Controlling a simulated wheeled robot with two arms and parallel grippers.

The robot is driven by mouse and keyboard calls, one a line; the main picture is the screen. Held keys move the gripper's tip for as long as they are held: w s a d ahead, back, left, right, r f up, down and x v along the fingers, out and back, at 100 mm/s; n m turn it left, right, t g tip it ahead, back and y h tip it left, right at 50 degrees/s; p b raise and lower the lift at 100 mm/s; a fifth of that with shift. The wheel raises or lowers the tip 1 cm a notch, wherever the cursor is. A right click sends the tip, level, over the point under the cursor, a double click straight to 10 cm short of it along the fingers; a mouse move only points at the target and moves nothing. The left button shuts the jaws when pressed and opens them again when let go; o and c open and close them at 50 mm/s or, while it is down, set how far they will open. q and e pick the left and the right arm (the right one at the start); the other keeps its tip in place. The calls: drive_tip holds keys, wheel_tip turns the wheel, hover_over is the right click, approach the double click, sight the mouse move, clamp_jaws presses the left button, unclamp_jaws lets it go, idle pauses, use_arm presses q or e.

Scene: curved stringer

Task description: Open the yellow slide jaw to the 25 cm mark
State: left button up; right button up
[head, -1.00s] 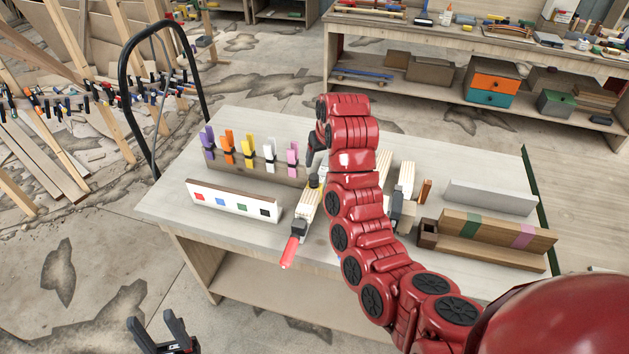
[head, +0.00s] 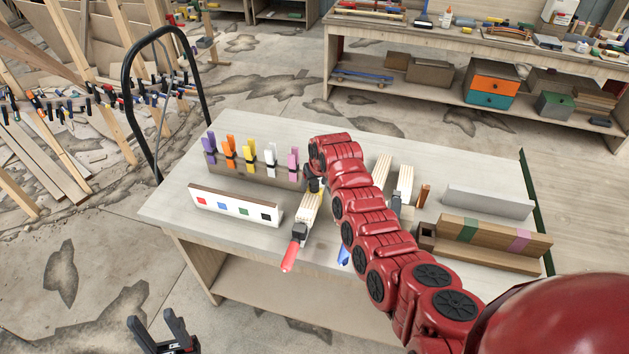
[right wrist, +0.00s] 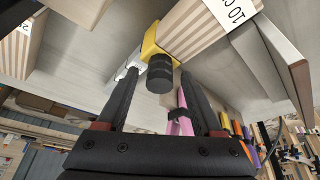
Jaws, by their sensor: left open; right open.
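A bar clamp with a red handle (head: 289,256) lies near the table's front edge, beside a striped wooden piece (head: 312,206). The yellow slide jaw (right wrist: 151,43) shows in the right wrist view, with a black round pad (right wrist: 160,74), next to a striped wooden piece (right wrist: 200,28) with a "10 C" label (right wrist: 235,12). My right gripper (right wrist: 160,88) is open, its two fingers either side of the pad with gaps visible. In the head view, my right arm mostly hides the yellow jaw. My left gripper (head: 165,330) is open and empty, off the table's front left. No 25 cm mark is readable.
Coloured spring clamps stand on a wooden strip (head: 260,172) at the back left. A white board with coloured squares (head: 234,204) stands before them. A blue handle (head: 343,255) shows beside my arm.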

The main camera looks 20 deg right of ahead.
drive_tip(key=shift+f, duration=0.3)
clamp_jaws()
idle(0.3)
idle(1.1)
